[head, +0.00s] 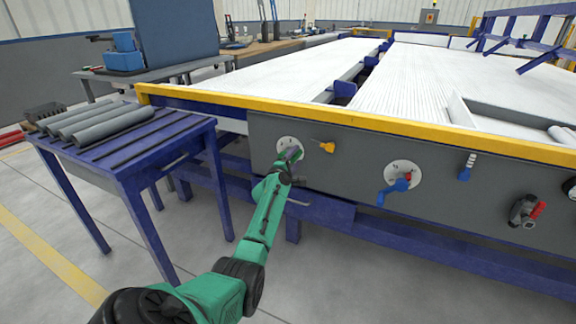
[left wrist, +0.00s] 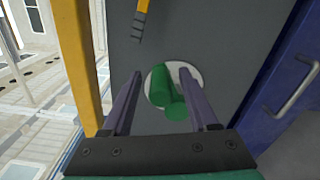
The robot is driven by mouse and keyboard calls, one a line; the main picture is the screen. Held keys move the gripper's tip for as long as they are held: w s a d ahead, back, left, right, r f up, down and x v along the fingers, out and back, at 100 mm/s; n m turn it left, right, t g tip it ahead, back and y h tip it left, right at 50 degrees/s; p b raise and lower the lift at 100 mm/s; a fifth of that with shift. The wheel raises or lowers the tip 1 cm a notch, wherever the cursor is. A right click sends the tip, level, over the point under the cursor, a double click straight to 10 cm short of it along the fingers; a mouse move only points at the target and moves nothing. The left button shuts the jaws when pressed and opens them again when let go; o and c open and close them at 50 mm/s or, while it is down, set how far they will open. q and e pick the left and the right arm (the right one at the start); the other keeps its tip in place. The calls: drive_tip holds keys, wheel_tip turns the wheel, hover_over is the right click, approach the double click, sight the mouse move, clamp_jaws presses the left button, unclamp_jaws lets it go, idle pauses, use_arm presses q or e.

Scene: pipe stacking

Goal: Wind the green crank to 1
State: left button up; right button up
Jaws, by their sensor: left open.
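The green crank (left wrist: 168,92) sits on a round white plate (left wrist: 188,77) on the grey panel, seen in the left wrist view. My left gripper (left wrist: 162,76) is open, with one finger on each side of the crank. I cannot tell whether either finger touches it. In the head view the gripper (head: 292,154) is in front of the white plate (head: 284,143), at the left part of the panel, and hides the crank. The plate's marks are too small to read. My right gripper is not in view.
A yellow lever (head: 323,146) is close to the right of the plate. A blue table (head: 130,165) with grey pipes (head: 100,125) stands at left. Yellow rail (head: 350,120) tops the panel.

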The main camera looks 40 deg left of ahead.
use_arm(q)
drive_tip(key=p+v, duration=0.4)
drive_tip(key=v, duration=1)
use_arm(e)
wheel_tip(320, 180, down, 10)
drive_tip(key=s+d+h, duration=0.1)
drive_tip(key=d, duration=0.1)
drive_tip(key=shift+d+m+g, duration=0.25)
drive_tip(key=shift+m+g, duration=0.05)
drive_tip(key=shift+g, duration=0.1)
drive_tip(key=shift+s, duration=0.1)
